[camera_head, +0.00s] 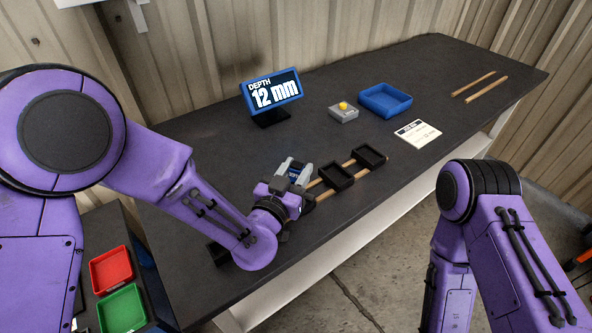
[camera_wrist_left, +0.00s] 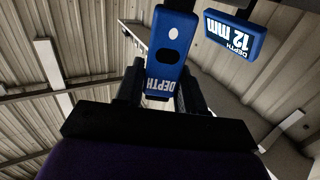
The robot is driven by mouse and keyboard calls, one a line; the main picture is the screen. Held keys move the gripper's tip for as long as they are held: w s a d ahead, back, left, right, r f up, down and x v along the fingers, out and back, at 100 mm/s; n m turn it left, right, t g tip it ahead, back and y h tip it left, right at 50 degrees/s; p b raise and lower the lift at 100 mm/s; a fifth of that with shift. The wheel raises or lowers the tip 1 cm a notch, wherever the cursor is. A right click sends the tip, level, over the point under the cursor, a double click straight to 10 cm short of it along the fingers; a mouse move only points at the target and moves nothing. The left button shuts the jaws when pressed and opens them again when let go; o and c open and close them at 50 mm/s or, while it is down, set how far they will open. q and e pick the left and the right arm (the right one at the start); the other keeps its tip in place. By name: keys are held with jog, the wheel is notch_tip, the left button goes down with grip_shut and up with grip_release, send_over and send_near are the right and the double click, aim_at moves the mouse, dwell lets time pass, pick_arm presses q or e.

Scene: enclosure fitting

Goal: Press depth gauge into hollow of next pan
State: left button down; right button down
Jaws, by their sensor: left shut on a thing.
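My left gripper (camera_head: 298,178) is shut on the blue depth gauge (camera_wrist_left: 172,52), whose "DEPTH" label faces the left wrist camera. The gauge's lower end and any contact with a pan are hidden. Two black open pans sit on wooden rails to the right of the gripper: a nearer pan (camera_head: 336,178) and a farther pan (camera_head: 369,157). A dark block-like thing (camera_head: 217,252) lies partly behind my left arm. My right arm shows, but its gripper is out of view.
A blue-framed display (camera_head: 271,93) reads "DEPTH 12 mm". A grey box with a yellow button (camera_head: 343,111), a blue tray (camera_head: 385,100), a white card (camera_head: 418,132) and two loose sticks (camera_head: 480,88) lie on the table. Red (camera_head: 111,270) and green (camera_head: 122,309) trays stand at lower left.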

pick_arm(q)
jog(key=shift+r+p, duration=2.9)
jog(key=shift+r, duration=0.65)
jog(key=shift+f, duration=0.1)
